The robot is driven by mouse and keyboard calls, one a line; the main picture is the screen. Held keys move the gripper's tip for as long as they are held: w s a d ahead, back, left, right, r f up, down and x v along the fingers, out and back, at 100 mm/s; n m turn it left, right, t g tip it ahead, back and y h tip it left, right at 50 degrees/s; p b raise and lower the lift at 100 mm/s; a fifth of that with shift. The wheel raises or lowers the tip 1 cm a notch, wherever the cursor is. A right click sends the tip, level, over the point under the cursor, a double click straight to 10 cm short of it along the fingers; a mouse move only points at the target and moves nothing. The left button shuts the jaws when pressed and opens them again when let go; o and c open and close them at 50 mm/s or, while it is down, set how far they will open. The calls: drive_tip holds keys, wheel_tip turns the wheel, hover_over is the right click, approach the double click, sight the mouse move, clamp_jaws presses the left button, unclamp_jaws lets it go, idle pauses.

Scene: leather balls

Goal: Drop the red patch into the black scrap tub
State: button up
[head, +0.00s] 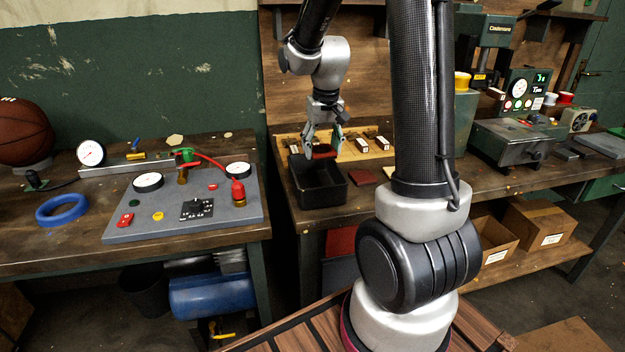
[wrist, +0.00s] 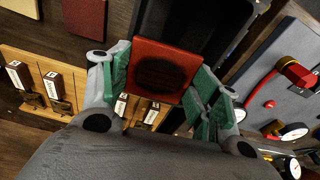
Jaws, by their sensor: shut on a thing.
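My gripper (head: 323,143) is shut on the red patch (head: 324,152). In the wrist view the red patch (wrist: 162,72) is a square with a dark round mark, held between the green finger pads of my gripper (wrist: 165,88). The black scrap tub (head: 318,188) is an open box near the front edge of the right workbench. In the head view the patch is over the back part of the tub's opening. The tub (wrist: 238,14) also shows behind the patch in the wrist view. What lies in the tub is hidden.
A wooden rack (head: 352,151) with labelled metal pieces stands just behind the tub. A dark red patch (head: 362,177) lies on the bench right of the tub. A grey gauge panel (head: 190,213) with a red hose is on the left bench. A press (head: 515,130) stands at right.

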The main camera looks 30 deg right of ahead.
drive_tip(key=shift+f, duration=1.8)
drive_tip(key=o, duration=1.1)
drive_tip(key=r, duration=0.4)
drive_tip(key=s+r, duration=0.1)
drive_tip(key=r, duration=0.3)
drive_tip(key=s+r, duration=0.1)
drive_tip(key=r, duration=0.3)
drive_tip(key=shift+a, duration=0.2)
drive_tip(key=shift+f, duration=0.1)
